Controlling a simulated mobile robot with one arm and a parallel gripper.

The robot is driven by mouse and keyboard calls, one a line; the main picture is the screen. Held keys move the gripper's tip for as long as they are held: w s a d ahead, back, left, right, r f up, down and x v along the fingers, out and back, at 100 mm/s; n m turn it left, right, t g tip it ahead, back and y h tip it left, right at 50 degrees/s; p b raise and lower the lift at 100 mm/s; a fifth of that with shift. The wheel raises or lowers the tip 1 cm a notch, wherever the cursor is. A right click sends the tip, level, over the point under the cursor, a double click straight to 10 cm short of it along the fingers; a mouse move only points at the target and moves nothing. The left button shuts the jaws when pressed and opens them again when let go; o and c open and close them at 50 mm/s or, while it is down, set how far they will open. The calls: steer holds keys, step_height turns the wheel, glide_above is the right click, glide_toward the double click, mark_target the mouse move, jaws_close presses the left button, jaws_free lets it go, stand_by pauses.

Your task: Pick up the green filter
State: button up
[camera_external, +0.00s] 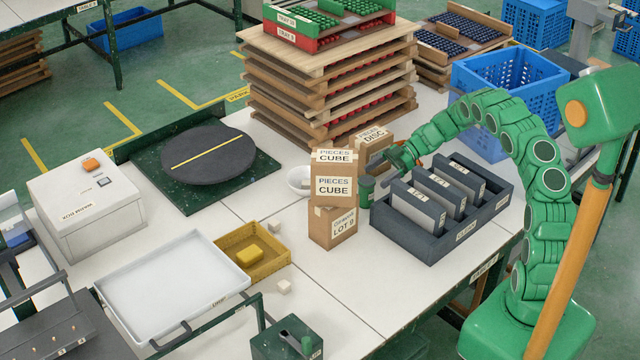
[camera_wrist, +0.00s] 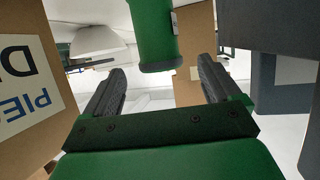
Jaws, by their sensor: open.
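The green filter, a small dark green cylinder with a pale label (camera_external: 366,192), stands upright on the white table between the cardboard boxes and the grey slotted holder. In the wrist view the green filter (camera_wrist: 154,35) shows just beyond the fingertips, roughly midway between them. My gripper (camera_external: 392,166) reaches in from the right, just above and right of the filter. In the wrist view my gripper (camera_wrist: 160,82) is open, with one dark ribbed finger on each side and nothing between them. Whether a finger touches the filter I cannot tell.
A "PIECES CUBE" box (camera_external: 333,187) stands on another box (camera_external: 333,228), close left of the filter. A "PIECES DISC" box (camera_external: 374,150) stands behind it. The grey holder (camera_external: 440,245) with upright plates is close right. A white bowl (camera_external: 299,181) lies left.

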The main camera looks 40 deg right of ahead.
mark_target(359, 188)
steer(key=shift+x, duration=3.75)
steer(key=c, duration=1.1)
steer(key=shift+c, duration=0.2)
